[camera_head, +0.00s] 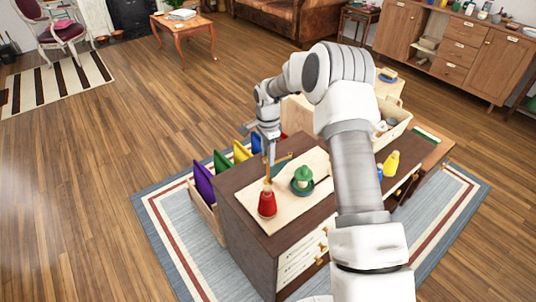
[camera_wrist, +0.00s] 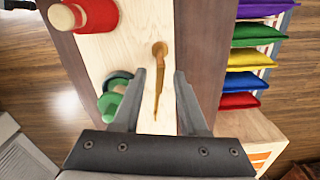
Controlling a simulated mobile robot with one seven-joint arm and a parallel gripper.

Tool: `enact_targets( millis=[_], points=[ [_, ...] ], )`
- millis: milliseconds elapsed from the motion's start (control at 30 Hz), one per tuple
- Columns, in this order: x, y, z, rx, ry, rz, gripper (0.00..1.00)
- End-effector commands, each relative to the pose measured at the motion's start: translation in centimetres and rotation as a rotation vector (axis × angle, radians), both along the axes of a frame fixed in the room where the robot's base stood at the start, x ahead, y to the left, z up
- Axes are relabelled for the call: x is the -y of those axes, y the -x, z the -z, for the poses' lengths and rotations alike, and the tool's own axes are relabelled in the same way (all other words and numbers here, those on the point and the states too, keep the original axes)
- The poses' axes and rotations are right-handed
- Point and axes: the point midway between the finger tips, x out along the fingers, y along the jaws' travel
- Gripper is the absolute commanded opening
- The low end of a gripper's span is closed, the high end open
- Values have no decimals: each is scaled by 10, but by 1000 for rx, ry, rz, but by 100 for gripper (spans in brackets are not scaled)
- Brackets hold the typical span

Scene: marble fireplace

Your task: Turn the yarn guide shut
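The yarn guide (camera_wrist: 159,85) is a slim golden-brown piece with a round knob and a long tapering arm over a pale board. In the head view the guide (camera_head: 267,182) stands behind the red cone, partly hidden by my gripper. My gripper (camera_wrist: 160,73) is open and empty, with the guide's arm showing between its two fingers in the wrist view. I cannot tell whether a finger touches it. In the head view my gripper (camera_head: 271,160) points down above the guide.
A red cone (camera_head: 267,205) and a green cone (camera_head: 303,175) on a dark green dish stand close by on the board. Colored cushions (camera_head: 204,184) stand in a rack along the cabinet's left side. A yellow bottle-like item (camera_head: 391,163) is on the right.

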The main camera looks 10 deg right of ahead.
Motion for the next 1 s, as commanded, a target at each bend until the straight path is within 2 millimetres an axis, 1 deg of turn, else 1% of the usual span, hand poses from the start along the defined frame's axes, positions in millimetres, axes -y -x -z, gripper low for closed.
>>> enact_targets(
  millis=[33,167,200,233,1000],
  points=[
    [0,0,0,0,0,0,34],
    [0,0,0,0,0,0,10],
    [0,0,0,0,0,0,3],
    [0,0,0,0,0,0,0],
    [0,0,-1,0,0,0,0]
  ],
)
